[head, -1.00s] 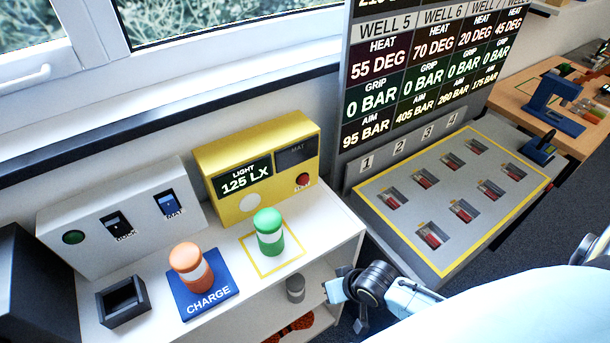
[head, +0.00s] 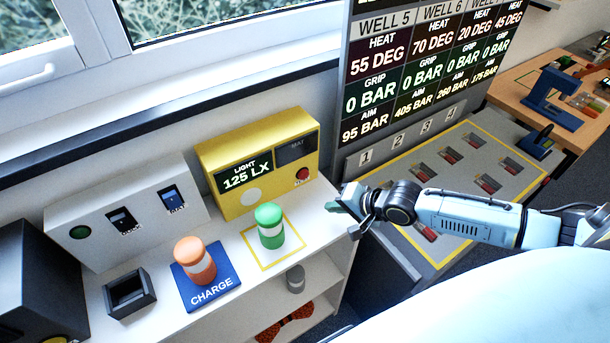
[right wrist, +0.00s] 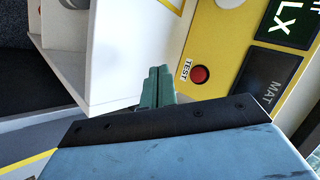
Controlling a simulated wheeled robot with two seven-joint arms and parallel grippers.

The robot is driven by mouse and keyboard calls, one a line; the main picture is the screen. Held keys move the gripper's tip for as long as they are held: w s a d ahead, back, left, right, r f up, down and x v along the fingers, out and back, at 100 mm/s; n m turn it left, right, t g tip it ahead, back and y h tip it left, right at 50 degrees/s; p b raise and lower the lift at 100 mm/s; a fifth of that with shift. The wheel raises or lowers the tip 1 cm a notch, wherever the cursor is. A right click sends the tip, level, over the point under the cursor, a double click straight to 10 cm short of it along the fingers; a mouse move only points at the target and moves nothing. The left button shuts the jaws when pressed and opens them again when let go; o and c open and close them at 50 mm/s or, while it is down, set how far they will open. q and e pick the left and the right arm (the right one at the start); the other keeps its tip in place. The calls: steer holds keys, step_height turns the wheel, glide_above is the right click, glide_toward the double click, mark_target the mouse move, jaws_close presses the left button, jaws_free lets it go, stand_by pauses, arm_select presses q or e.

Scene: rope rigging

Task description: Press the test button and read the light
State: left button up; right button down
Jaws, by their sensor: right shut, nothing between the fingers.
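The yellow test box (head: 231,149) stands at the back of the white shelf unit. Its lit display (head: 243,176) reads "LIGHT 125 LX", and the "MAT" display (head: 297,148) beside it is dark. The red test button (head: 303,173) is at the box's lower right; it also shows, labelled TEST, in the right wrist view (right wrist: 201,74). My right gripper (head: 336,206) is shut and empty, at the shelf's right end, right of and apart from the button. Its shut fingers also show in the right wrist view (right wrist: 157,87). My left gripper is not in view.
A green-and-white canister (head: 269,226) stands in a yellow square before the box. An orange-and-white canister (head: 194,262) stands on the blue CHARGE pad (head: 211,293). A grey box with slots (head: 127,215) and a dark open holder (head: 127,294) are left. A well panel (head: 450,200) lies right.

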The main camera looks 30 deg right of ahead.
mark_target(304, 175)
steer(key=shift+w+d, duration=0.1)
steer(key=shift+d, duration=0.1)
steer(key=shift+w, duration=0.1)
steer(key=shift+w+a+b, duration=0.1)
steer(key=shift+w+b, duration=0.15)
steer(key=shift+b, duration=0.15)
steer(key=w+b, duration=0.3)
steer(key=w, duration=0.1)
steer(key=w+b, duration=0.2)
steer(key=w, duration=0.1)
steer(key=shift+a+b, duration=0.25)
steer(key=shift+b, duration=0.1)
steer(key=shift+w+a, duration=0.1)
steer(key=shift+w, duration=0.4)
steer(key=shift+w+r, duration=0.1)
steer(key=shift+w, duration=0.1)
stand_by(1.0)
steer(key=shift+w, duration=0.25)
